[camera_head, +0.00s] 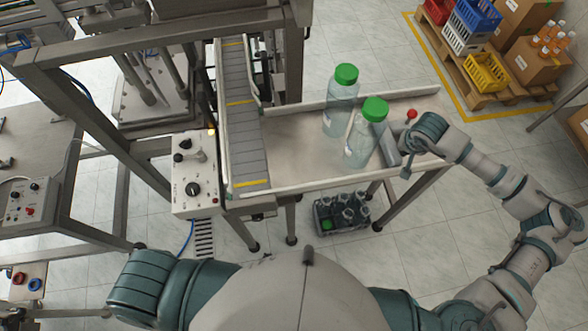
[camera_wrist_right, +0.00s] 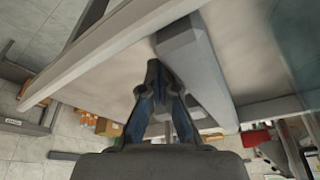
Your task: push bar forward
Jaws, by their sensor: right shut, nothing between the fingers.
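The grey bar (camera_head: 388,144) lies across the right part of the feeder tray, right of two clear bottles with green caps, the rear bottle (camera_head: 340,108) and the front bottle (camera_head: 361,141). A red knob (camera_head: 411,114) shows just behind my right wrist. My left gripper is out of view.
The tray's near rim (camera_head: 320,183) runs below the bottles. A conveyor (camera_head: 242,110) meets the tray at left, beside a control box (camera_head: 194,178). A dark crate of bottles (camera_head: 341,226) stands on the floor below. A pallet with crates (camera_head: 487,72) is at upper right.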

